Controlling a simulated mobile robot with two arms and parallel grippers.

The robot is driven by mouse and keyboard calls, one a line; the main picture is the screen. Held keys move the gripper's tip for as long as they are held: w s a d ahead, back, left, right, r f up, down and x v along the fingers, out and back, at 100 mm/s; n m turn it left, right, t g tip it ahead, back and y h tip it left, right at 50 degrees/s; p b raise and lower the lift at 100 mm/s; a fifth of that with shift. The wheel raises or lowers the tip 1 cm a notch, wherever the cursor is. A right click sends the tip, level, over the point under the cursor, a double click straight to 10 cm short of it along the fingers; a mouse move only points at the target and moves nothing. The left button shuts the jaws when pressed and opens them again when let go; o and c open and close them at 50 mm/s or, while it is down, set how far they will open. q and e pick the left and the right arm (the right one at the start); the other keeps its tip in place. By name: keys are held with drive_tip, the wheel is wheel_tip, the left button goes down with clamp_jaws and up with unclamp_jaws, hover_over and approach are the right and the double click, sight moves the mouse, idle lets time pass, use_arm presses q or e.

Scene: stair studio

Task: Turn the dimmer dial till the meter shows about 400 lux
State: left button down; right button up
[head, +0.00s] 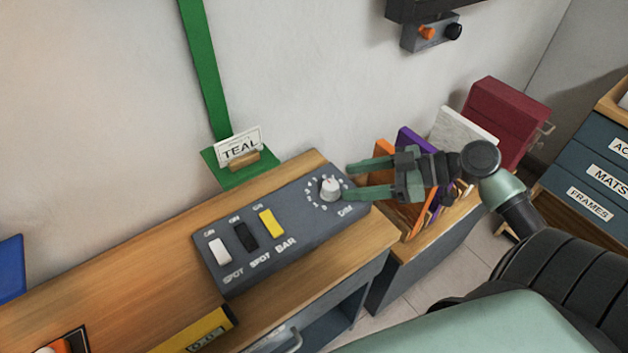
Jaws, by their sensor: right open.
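The white dimmer dial (331,187) sits at the right end of a grey control panel (290,244), inside a ring of white marks, with "DIM" printed below. The panel lies on a wooden counter. My right gripper (352,181) is open, its two green fingers pointing left toward the dial, one tip above and one below its right side. I cannot tell whether the fingers touch the dial. The panel also has a white switch (219,250), a black switch (246,236) and a yellow switch (271,223). No lux meter reading is visible. My left gripper is out of view.
A "TEAL" card (240,149) stands behind the panel below a green strip (205,70). Coloured boards (387,152) stand upright right of the counter, behind my right gripper. A yellow object (195,333) lies at the front.

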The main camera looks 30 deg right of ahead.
sight(333, 185)
drive_tip(key=x, duration=0.3)
drive_tip(key=shift+w+a+f+p, duration=0.1)
drive_tip(key=shift+w+a+p, duration=0.1)
drive_tip(key=shift+p, duration=0.15)
drive_tip(key=shift+x, duration=1)
drive_tip(key=shift+w+a+f, duration=0.1)
drive_tip(key=shift+a+f, duration=0.05)
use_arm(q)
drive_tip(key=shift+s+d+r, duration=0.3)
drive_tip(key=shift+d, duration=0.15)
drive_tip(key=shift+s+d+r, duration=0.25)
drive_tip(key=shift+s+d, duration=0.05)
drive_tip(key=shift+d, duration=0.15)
use_arm(e)
clamp_jaws()
